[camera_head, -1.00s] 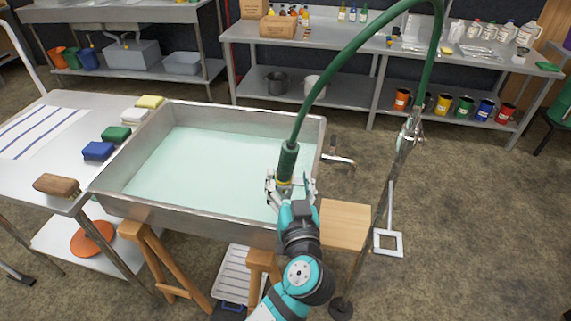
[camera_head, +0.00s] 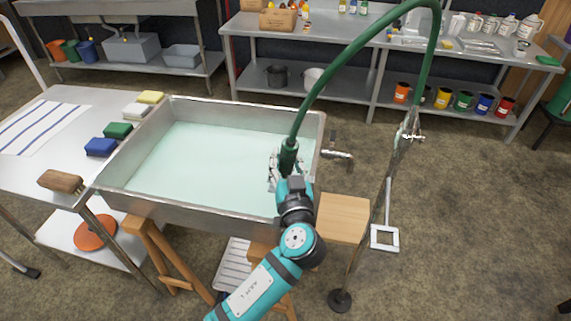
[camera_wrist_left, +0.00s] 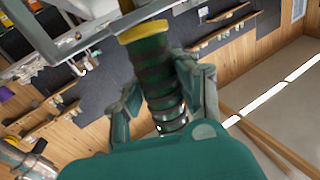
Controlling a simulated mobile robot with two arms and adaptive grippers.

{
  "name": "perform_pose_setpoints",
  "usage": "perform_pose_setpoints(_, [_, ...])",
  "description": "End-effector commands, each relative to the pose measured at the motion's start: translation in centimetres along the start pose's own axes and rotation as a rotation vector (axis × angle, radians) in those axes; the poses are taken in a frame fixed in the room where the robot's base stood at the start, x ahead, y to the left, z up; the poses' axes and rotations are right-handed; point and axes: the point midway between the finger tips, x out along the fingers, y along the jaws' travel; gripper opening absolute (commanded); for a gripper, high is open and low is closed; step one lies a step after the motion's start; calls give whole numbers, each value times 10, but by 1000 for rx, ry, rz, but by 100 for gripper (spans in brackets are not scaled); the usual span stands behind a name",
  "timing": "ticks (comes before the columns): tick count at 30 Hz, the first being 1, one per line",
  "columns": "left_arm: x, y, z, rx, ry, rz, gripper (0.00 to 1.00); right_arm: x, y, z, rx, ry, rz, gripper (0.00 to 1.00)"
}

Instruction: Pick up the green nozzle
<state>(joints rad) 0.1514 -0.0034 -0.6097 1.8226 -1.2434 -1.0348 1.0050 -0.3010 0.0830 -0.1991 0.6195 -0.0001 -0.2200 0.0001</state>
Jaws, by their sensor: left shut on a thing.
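The green nozzle (camera_head: 289,155) hangs at the end of a green hose (camera_head: 341,63), over the right part of the steel evaporator pan (camera_head: 190,207). My left gripper (camera_head: 283,170) is around the nozzle. In the left wrist view the nozzle's dark green ribbed body (camera_wrist_left: 157,85) with a yellow band sits between the two fingers, which close on it from both sides. The nozzle's lower end is hidden behind my gripper and wrist in the head view. My right gripper is not in view.
The pan holds pale green liquid and has a tap (camera_head: 338,154) on its right side. A wooden stool (camera_head: 342,218) and a hose stand (camera_head: 372,225) are to the right. A side table with sponges (camera_head: 101,147) and a brush (camera_head: 60,181) is left. Open floor lies far right.

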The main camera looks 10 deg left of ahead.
Motion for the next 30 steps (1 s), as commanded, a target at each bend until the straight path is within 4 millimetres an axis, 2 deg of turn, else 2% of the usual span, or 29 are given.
perform_pose_setpoints(1, [0,0,0,-1,0,1,11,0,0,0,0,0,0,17])
perform_pose_setpoints(4, [0,0,0,-1,0,1,0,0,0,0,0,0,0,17])
perform_pose_setpoints(14, [0,0,-7,-3,2,2,0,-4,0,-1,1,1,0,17])
perform_pose_setpoints(17, [0,-2,-23,-6,3,2,0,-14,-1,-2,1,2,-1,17])
perform_pose_setpoints(24, [0,-9,-74,-6,3,0,0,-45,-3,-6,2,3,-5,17])
perform_pose_setpoints(30, [0,-12,-99,-8,-5,1,0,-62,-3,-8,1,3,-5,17])
